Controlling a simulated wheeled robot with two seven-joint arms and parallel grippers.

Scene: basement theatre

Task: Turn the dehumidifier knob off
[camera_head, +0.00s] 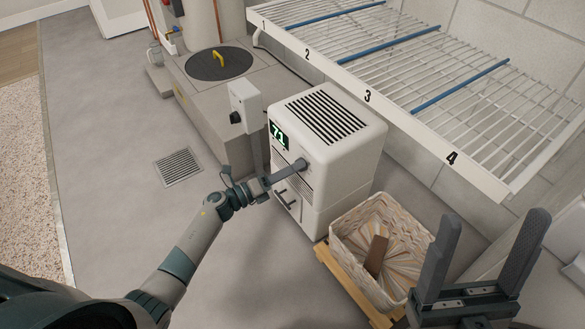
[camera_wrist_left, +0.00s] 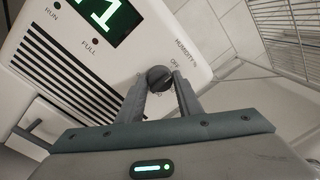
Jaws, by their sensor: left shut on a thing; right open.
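The white dehumidifier (camera_head: 345,150) stands on the floor, with a green lit display (camera_head: 279,135) reading 71. Its dark round knob (camera_wrist_left: 158,78) sits on the front panel, below the "HUMIDITY" and "OFF" lettering in the left wrist view. My left gripper (camera_wrist_left: 161,80) is shut on the knob, with one finger on each side of it. In the head view the left gripper (camera_head: 298,166) reaches the front panel and mostly covers the knob. My right gripper (camera_head: 490,250) is open and empty at the lower right, above the basket area.
A woven basket (camera_head: 345,235) with a brown item inside stands on a wooden base, right of the dehumidifier. A white wire shelf (camera_head: 440,75) with numbered sections runs behind. A covered sump pit (camera_head: 219,64) is at the back left. The grey floor at left is clear around a drain grate (camera_head: 179,166).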

